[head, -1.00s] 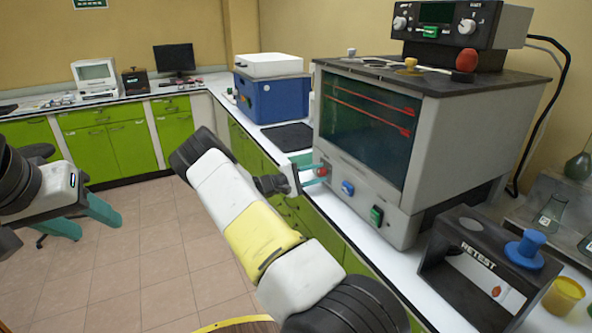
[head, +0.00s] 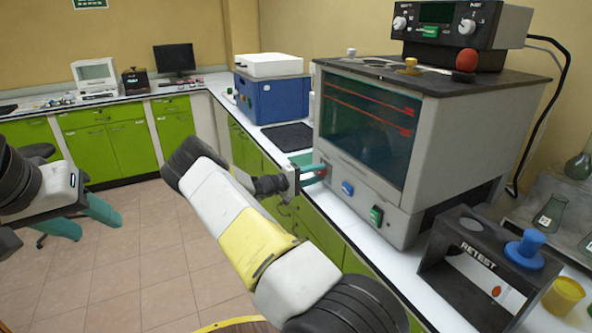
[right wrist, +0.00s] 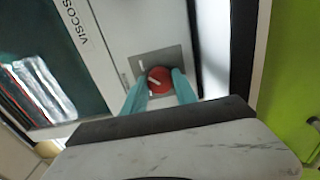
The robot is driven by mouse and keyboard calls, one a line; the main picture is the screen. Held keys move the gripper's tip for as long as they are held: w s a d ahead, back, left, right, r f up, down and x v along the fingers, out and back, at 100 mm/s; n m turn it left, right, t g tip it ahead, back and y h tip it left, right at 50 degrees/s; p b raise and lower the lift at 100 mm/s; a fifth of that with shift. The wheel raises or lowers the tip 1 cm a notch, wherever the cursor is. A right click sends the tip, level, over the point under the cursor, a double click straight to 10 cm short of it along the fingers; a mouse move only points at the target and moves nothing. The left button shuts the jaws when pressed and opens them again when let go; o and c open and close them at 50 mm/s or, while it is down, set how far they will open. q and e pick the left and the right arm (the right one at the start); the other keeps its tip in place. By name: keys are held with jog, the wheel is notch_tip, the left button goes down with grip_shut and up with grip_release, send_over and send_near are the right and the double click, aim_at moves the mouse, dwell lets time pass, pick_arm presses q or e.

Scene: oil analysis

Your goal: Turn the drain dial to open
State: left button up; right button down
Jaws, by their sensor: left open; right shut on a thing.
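The red drain dial (right wrist: 160,80) sits on a grey square plate on the front of the viscosity machine (head: 450,150). A pale pointer line crosses the dial's face. In the head view the dial (head: 324,173) shows only in part, at the lower left of the machine's front. My right gripper (right wrist: 160,74) has its teal fingers on either side of the dial and is shut on it. My left gripper (head: 100,229) is open and empty, above the floor at the left.
A blue button (head: 347,188) and a green switch (head: 376,215) are to the right of the dial. A black RETEST stand (head: 450,250) with a blue knob (head: 525,248) and a yellow cup (head: 563,297) stand at the right. A blue box (head: 272,97) stands farther back.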

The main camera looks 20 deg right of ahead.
dwell(0.3)
jog(key=c, duration=1)
grip_release()
jog(key=a, duration=0.7)
jog(key=shift+s+a, duration=0.25)
jog(key=shift+a, duration=0.15)
